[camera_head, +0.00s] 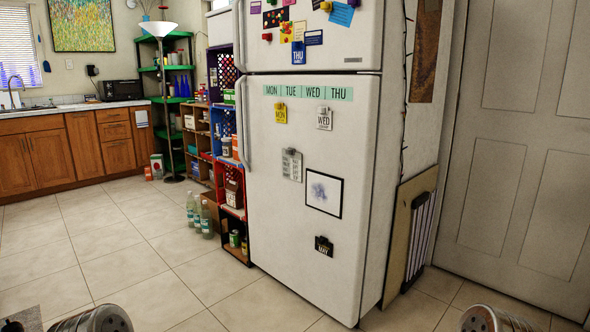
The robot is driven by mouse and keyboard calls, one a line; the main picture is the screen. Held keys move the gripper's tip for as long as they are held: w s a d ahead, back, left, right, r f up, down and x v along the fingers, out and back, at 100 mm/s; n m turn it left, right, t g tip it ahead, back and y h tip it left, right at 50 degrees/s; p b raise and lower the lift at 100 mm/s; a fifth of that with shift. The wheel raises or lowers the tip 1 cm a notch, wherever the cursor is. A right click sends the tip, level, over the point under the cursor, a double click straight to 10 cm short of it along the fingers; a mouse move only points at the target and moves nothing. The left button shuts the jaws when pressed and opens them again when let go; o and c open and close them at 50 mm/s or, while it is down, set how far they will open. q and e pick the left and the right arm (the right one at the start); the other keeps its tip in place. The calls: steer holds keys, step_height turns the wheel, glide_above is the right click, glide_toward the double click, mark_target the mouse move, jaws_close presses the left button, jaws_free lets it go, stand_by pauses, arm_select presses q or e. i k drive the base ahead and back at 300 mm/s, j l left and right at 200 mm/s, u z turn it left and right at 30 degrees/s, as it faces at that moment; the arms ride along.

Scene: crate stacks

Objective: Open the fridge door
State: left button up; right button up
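The white fridge (290,230) stands in the middle of the camera_head view, with a larger lower door and an upper freezer door (345,55). Both doors look shut. The lower door's long vertical handle (242,125) is on its left edge, and the upper door's handle (239,35) is above it. Notes, clips and a weekday strip (308,92) are on the door fronts. Only rounded metal parts of my arms show at the bottom left and bottom right edges, well in front of the fridge. Neither of my grippers can be seen.
Stacked coloured crates (228,172) stand close against the fridge's left side, with bottles (206,218) on the floor beside them. Leaning boards (416,235) and a white room door (520,150) are to the right. The tiled floor (130,245) at front left is clear.

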mark_target(332, 200)
steer(key=i+j+z, duration=0.2)
steer(key=i+j, duration=0.5)
